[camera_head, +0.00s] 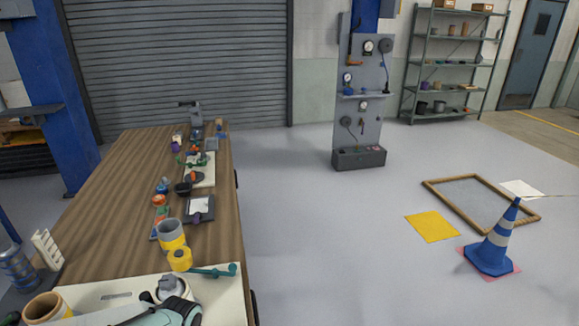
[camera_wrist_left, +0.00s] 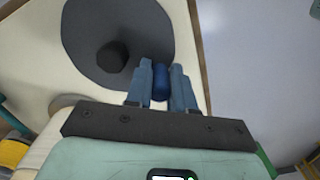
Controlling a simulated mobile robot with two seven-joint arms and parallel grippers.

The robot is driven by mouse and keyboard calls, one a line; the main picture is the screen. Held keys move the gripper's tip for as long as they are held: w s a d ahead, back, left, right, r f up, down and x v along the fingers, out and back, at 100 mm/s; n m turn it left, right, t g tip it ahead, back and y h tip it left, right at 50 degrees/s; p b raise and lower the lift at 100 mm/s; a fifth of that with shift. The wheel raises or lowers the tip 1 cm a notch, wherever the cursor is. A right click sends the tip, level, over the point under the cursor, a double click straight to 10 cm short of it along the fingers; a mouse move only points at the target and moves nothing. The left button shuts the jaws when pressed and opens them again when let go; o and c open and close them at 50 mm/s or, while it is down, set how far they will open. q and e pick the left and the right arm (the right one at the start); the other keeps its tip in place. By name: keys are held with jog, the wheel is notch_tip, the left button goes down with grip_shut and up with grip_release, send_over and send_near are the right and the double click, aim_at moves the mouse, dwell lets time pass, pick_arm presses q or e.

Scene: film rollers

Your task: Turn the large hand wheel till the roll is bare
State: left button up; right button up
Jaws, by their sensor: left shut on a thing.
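The large hand wheel is a dark grey disc (camera_wrist_left: 88,38) with a black hub (camera_wrist_left: 112,57), seen in the left wrist view. My left gripper (camera_wrist_left: 161,84) is shut on the wheel's blue handle (camera_wrist_left: 161,76), one finger on each side. In the head view my left arm comes in at the bottom edge; the wheel cannot be made out there. A yellow roll (camera_head: 180,260) with a teal crank (camera_head: 215,271) stands at the far edge of the cream board (camera_head: 100,291). I cannot tell which roll the wheel drives. My right gripper is not in view.
A grey and yellow can (camera_head: 171,232) stands just behind the board. A brown tube (camera_head: 42,308) stands at the front left. Tools and small parts line the wooden bench (camera_head: 120,190) farther back. A blue cone (camera_head: 491,246) stands on the floor at right.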

pick_arm(q)
jog(key=shift+s+d, duration=0.25)
jog(key=shift+d, duration=0.3)
jog(key=shift+w, duration=0.1)
jog(key=shift+d+r, duration=0.1)
jog(key=shift+d, duration=1.05)
jog(key=shift+d, duration=0.25)
jog(key=o, duration=1.6)
jog(key=shift+c, duration=0.2)
jog(key=shift+o, duration=0.4)
